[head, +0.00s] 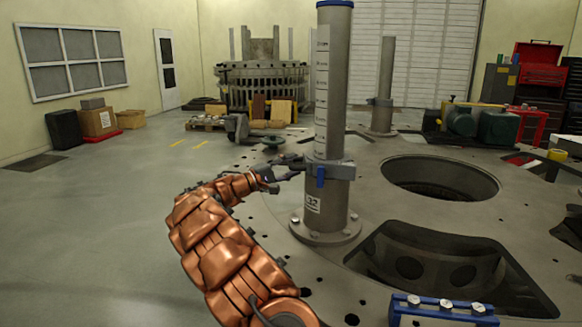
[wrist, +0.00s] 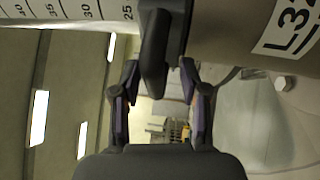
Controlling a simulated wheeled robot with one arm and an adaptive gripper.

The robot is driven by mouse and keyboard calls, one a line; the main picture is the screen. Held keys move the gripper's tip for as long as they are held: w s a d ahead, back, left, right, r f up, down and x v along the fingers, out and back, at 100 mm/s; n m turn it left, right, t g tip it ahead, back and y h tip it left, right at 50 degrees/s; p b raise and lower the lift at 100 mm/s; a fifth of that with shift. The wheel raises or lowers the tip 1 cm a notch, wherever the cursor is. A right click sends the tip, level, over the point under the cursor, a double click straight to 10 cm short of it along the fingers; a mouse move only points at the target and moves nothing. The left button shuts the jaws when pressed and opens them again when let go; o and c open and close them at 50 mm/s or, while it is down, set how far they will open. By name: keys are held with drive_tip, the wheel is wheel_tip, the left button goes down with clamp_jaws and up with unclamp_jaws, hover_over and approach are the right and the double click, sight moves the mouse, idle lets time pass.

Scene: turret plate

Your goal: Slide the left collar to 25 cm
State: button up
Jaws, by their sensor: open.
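The left collar (head: 338,170) is a grey ring with a blue tab (head: 320,177), around the near upright post (head: 336,90). The post carries a white printed scale (head: 321,90), and a label below the collar reads like L32. In the wrist view, the scale (wrist: 75,12) runs up to the collar (wrist: 178,25), and the mark numbered 25 lies close to the collar's edge. My gripper (head: 283,172) is at the collar's left side. In the wrist view, my gripper (wrist: 160,75) is open, with a dark handle (wrist: 155,55) reaching toward the gap between its fingertips. Contact cannot be told.
A second post (head: 385,75) with its own collar (head: 380,102) stands farther back. The plate (head: 390,165) has a large round opening (head: 440,178) and a near recess. A blue box with dials (head: 443,310) is at the front right.

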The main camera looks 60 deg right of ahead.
drive_tip(key=v, duration=1.2)
idle(0.3)
drive_tip(key=s+a+r+m+y+p, duration=0.1)
drive_tip(key=s+a+r+y+p, duration=0.15)
drive_tip(key=s+a, duration=0.35)
drive_tip(key=s+a+r+m+y+p, duration=0.1)
drive_tip(key=s+a+y, duration=0.3)
drive_tip(key=s, duration=0.5)
drive_tip(key=s+a+f+n+t+y+p, duration=0.1)
drive_tip(key=s+a, duration=0.4)
drive_tip(key=a, duration=0.7)
drive_tip(key=s+a+f+n+t+y+p, duration=0.2)
drive_tip(key=s+a+f+y, duration=0.3)
drive_tip(key=a, duration=0.7)
drive_tip(key=s+a+f+n+t+y+p, duration=0.2)
drive_tip(key=s+a+f+t+y, duration=0.1)
drive_tip(key=a, duration=0.9)
drive_tip(key=s+f+y, duration=0.1)
drive_tip(key=s+y, duration=0.1)
drive_tip(key=s, duration=0.1)
drive_tip(key=shift+f+n, duration=0.2)
drive_tip(key=shift+n, duration=0.2)
drive_tip(key=shift+s+y, duration=0.1)
drive_tip(key=shift+y, duration=0.15)
